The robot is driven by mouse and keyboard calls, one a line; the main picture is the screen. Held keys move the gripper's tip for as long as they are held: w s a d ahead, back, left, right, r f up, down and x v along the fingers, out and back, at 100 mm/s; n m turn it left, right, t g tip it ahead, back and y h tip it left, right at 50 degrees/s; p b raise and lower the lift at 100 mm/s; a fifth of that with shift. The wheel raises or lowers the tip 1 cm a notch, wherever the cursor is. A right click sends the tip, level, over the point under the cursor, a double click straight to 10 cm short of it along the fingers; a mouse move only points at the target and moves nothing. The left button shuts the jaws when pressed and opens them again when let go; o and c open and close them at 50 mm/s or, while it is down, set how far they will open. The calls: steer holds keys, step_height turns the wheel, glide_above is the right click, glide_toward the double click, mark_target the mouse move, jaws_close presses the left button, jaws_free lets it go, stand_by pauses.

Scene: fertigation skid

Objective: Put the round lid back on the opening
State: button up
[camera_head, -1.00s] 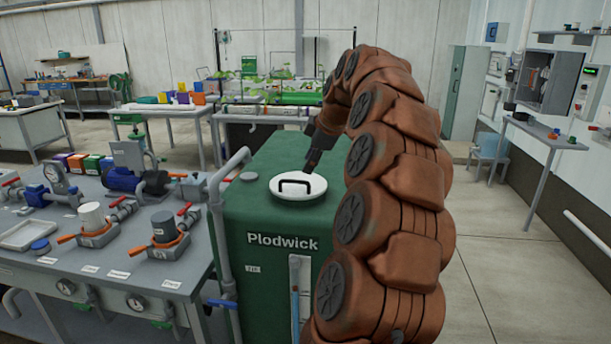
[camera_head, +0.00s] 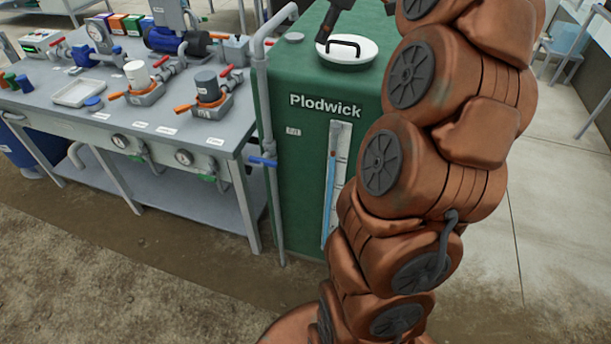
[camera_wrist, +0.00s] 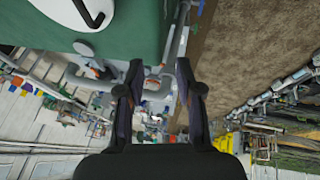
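The round white lid (camera_head: 349,53) with a black bar handle lies flat on top of the green tank marked Plodwick (camera_head: 305,135). Its edge and handle also show at the top left of the wrist view (camera_wrist: 62,12). No open hole shows on the tank top; whatever is under the lid is hidden, and I cannot tell whether it is seated. My gripper (camera_wrist: 160,78) has its two dark fingers apart with nothing between them. In the head view my gripper (camera_head: 328,30) is partly cut off, beside the lid's left side; I cannot tell whether it touches the lid.
A grey bench (camera_head: 195,137) with pumps, valves and a white tray (camera_head: 78,92) stands left of the tank. A grey pipe (camera_head: 262,90) with a blue valve runs up the tank's left side. A small grey cap (camera_head: 294,37) sits on the tank top. The floor in front is clear.

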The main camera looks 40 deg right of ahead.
steer(key=s+a+f+m+g, duration=0.1)
steer(key=s+a+f, duration=0.2)
steer(key=a, duration=0.4)
steer(key=s+a+f+g+y, duration=0.1)
steer(key=s+a+f, duration=0.2)
steer(key=a, duration=0.4)
steer(key=s+a+f+m+g, duration=0.1)
steer(key=s+a+f, duration=0.2)
steer(key=a, duration=0.5)
steer(key=s+a+f+m+g, duration=0.2)
steer(key=s+f, duration=0.4)
steer(key=s, duration=0.4)
steer(key=s+a+f+m+g+h, duration=0.1)
steer(key=s+a+f+m+g, duration=0.1)
steer(key=s+f, duration=0.4)
steer(key=s+a+m, duration=0.1)
steer(key=s+a, duration=0.1)
steer(key=s, duration=0.2)
steer(key=shift+s+a+f, duration=0.15)
steer(key=shift+s+f, duration=0.15)
steer(key=shift+f, duration=0.1)
steer(key=shift+r+p, duration=0.55)
